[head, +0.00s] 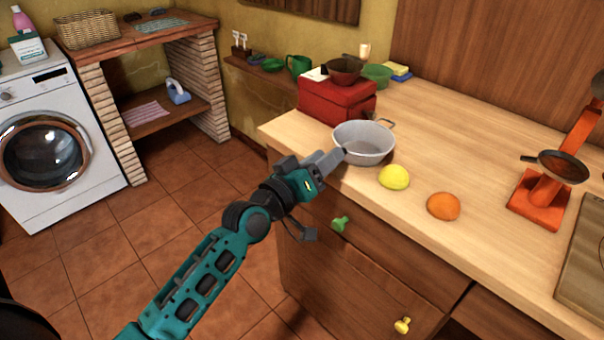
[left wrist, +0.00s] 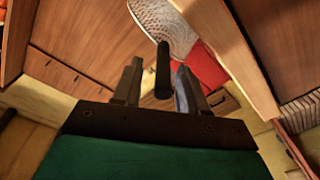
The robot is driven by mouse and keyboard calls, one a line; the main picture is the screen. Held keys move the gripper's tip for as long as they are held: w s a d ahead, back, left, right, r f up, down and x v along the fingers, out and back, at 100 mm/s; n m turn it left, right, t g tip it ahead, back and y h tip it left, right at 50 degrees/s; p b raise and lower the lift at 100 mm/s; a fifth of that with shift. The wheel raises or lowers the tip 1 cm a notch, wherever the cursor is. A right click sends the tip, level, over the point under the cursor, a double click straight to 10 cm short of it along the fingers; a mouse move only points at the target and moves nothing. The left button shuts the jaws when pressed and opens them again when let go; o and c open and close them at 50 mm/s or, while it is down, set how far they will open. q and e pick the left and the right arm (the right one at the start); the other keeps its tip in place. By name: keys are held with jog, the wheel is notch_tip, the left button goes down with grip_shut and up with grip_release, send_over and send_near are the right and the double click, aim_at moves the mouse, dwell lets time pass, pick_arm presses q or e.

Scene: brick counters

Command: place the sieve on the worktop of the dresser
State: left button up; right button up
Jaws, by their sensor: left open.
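The sieve (head: 363,146) is a pale grey mesh bowl resting near the left front edge of the light wooden worktop (head: 450,165) of the dresser. A small loop shows on its far rim. My left gripper (head: 338,158) is at its near left side, above the edge. In the left wrist view the sieve's mesh bowl (left wrist: 165,25) lies ahead. A dark handle (left wrist: 162,72) points back between the two parted fingers of my left gripper (left wrist: 155,85). Whether a finger touches the handle, I cannot tell. My right gripper is out of view.
A lemon (head: 394,177) and an orange (head: 443,206) lie to the right of the sieve. A red box (head: 337,100) with a brown bowl (head: 344,71) stands behind it. An orange stand with a dark pan (head: 563,166) is at right. The worktop's middle is clear.

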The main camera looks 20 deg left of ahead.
pick_arm(q)
jog(key=v, duration=1.1)
jog(key=s+d+f+m+g+y, duration=0.1)
jog(key=s+f+m+g, duration=0.1)
jog(key=f, duration=0.5)
jog(key=s+d+f+m+g+y, duration=0.1)
jog(key=s+d+f+m+g, duration=0.1)
jog(key=s+f, duration=0.3)
jog(key=s+d+f+m+g, duration=0.1)
jog(key=s+f+m+g, duration=0.1)
jog(key=f, duration=0.7)
jog(key=shift+s+d+f+g+y, duration=0.25)
jog(key=shift+s+f+g+y, duration=0.15)
jog(key=shift+s, duration=0.45)
notch_tip(320, 180, up, 2)
jog(key=shift+a+r+p, duration=0.15)
jog(key=shift+r+p, duration=0.05)
jog(key=shift+p, duration=1)
